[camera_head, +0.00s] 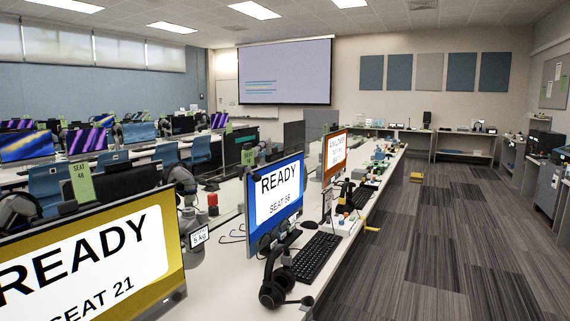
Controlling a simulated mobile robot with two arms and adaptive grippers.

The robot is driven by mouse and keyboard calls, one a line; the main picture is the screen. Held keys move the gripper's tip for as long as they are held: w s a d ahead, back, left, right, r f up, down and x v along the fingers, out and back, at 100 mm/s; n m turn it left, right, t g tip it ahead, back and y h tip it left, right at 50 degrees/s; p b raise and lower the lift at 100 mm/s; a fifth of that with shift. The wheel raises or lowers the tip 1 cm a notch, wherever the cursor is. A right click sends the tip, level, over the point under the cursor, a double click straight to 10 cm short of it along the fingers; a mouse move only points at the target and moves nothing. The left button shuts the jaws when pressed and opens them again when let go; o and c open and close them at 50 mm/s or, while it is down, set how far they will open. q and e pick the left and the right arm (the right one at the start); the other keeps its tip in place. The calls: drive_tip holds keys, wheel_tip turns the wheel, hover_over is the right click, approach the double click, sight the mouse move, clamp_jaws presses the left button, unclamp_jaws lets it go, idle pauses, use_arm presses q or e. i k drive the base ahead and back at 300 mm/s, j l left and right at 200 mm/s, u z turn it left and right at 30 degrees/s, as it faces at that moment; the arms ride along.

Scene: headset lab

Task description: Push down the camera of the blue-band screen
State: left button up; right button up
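The blue-band screen (276,193) stands on the long white desk at the middle of the camera_head view. It has a wide blue border and a white panel reading "READY" and "SEAT 58". Its top edge is visible, with a green tag (248,157) at its upper left. A small dark shape (262,158) sits near that edge; it is too small to tell whether it is the camera or whether it is up or down. Neither of my grippers shows in this view.
A yellow-band screen (160,224) fills the lower left. An orange-band screen (336,154) stands behind the blue one. A black keyboard (314,256) and a headset (272,283) lie in front. A grey object labelled "5 kg" (199,237) stands between screens.

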sight(276, 154)
drive_tip(key=i, duration=0.5)
drive_tip(key=i+l+z, duration=0.35)
drive_tip(key=i+l, duration=0.45)
drive_tip(key=l, duration=0.15)
